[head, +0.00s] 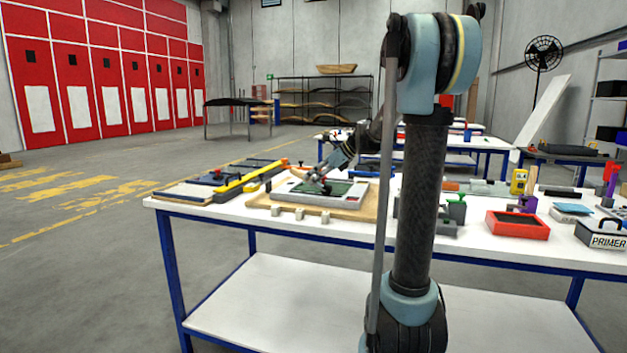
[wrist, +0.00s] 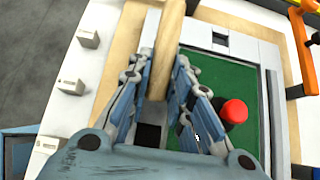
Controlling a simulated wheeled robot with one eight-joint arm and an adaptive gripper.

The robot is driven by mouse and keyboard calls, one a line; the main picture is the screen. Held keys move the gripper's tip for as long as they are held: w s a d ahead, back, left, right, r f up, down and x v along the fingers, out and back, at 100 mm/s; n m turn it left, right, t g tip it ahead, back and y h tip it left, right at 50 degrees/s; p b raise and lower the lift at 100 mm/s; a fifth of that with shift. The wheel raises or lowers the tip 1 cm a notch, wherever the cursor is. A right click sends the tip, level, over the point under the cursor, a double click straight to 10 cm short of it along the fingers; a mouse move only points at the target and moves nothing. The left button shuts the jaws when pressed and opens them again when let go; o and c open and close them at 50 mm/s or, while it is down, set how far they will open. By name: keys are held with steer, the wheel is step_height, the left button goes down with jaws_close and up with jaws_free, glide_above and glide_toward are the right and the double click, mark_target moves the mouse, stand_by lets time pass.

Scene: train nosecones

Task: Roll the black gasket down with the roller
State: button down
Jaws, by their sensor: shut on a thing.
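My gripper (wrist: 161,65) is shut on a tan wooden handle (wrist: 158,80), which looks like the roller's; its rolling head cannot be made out. In the head view my gripper (head: 318,180) is low over a light grey frame (head: 285,187) with a green panel (head: 343,188) inside. In the wrist view the green panel (wrist: 212,76) lies right of the handle, with a red knob (wrist: 234,111) over it. The black gasket cannot be told apart clearly; a small black patch shows between my fingers. I cannot tell whether the roller touches the panel.
The frame lies on a wooden board (head: 262,202) with several small grey blocks (head: 300,214) at its front. A yellow bar (head: 240,181) lies to the left. A red tray (head: 518,225) and a primer box (head: 606,236) stand at the right. My arm hides part of the table.

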steer(key=shift+s+d, duration=0.25)
steer(key=shift+d, duration=0.35)
steer(key=shift+s+d, duration=0.2)
steer(key=shift+d, duration=0.45)
steer(key=shift+s+d, duration=0.25)
steer(key=shift+d, duration=0.35)
stand_by(2.3)
steer(key=shift+r, duration=3)
